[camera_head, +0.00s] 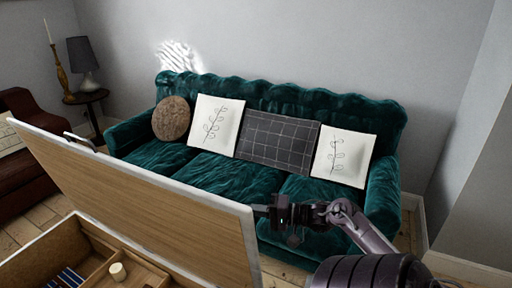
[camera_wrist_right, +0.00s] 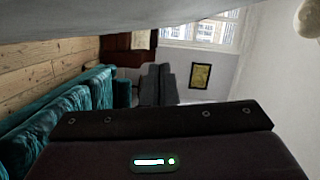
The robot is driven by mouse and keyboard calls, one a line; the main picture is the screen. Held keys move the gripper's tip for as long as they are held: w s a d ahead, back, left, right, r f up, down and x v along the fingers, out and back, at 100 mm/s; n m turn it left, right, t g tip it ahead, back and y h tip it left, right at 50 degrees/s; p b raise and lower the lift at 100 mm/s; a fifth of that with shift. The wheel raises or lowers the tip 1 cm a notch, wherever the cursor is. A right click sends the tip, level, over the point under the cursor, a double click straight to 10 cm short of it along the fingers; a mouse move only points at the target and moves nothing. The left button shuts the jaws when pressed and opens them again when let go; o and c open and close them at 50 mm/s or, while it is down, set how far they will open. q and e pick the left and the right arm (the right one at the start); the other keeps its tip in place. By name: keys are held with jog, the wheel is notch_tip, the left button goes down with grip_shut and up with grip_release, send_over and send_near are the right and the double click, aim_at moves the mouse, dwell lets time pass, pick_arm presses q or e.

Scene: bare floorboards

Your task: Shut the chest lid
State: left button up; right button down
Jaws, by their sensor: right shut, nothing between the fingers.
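The chest lid (camera_head: 150,195) stands raised and tilted in the head view, its wooden inner face towards me and its rim pale. Below it is the open chest (camera_head: 40,243), with wooden dividers inside. My right gripper (camera_head: 262,211) is shut and empty at the lid's right edge, on the far side. Whether it touches the lid I cannot tell. In the right wrist view, a pale grey surface along the top may be the lid; my dark gripper body fills the bottom. My left gripper is not in view.
A cream cylinder (camera_head: 118,271) and blue striped items (camera_head: 68,279) lie inside the chest. A green sofa (camera_head: 220,178) with cushions stands close behind the lid. A small dark piece (camera_head: 79,139) shows at the lid's upper edge. A side table (camera_head: 86,97) holds a lamp.

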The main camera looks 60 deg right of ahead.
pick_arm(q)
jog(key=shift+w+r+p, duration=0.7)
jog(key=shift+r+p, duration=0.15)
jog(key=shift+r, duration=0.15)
pick_arm(e)
jog(key=w+a+f, duration=0.1)
jog(key=w+a, duration=0.3)
jog(key=a, duration=0.2)
jog(key=shift+w, duration=0.35)
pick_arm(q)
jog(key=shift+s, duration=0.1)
